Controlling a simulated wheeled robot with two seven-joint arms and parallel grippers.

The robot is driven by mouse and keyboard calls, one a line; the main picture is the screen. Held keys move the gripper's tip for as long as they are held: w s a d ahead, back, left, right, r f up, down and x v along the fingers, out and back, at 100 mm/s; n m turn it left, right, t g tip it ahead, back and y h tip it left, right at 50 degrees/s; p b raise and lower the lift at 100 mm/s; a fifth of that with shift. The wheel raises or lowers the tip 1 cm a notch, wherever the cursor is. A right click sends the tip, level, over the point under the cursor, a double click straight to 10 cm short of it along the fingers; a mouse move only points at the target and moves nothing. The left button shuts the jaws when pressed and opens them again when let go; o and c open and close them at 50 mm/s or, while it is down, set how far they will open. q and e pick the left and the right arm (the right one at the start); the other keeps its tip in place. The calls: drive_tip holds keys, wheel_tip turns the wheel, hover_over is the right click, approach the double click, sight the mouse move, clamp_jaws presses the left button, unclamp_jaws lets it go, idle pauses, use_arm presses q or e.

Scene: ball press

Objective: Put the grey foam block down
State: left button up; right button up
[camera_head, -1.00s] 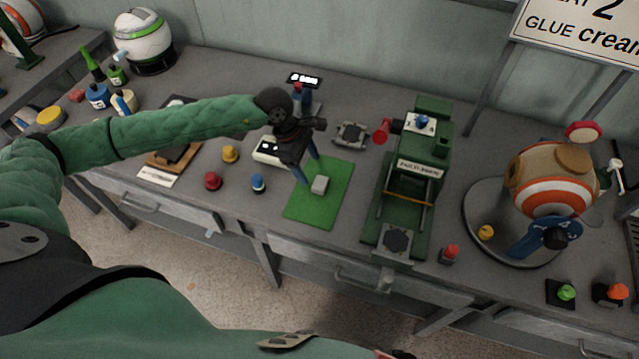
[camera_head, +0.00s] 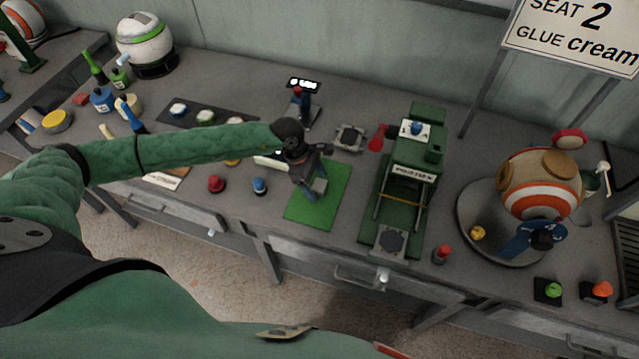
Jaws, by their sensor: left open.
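The grey foam block (camera_head: 319,186) is a small light-grey piece at the green mat (camera_head: 320,212), towards the mat's middle. My left gripper (camera_head: 311,185) reaches in from the left and points down at the block. Its jaws are open, with the fingers right at the block's left and far sides. The fingers and wrist hide part of the block, so I cannot tell whether they touch it. My right gripper is out of view.
A green press (camera_head: 403,185) stands right of the mat. A red knob (camera_head: 216,184) and a blue knob (camera_head: 260,185) stand left of it. A striped ball (camera_head: 540,187) sits on a round grey stand at the right. The mat's near part is clear.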

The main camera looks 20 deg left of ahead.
use_arm(q)
drive_tip(key=shift+d+f, duration=0.1)
drive_tip(key=shift+f, duration=0.15)
drive_tip(key=c, duration=1.1)
drive_tip(key=shift+r, duration=0.15)
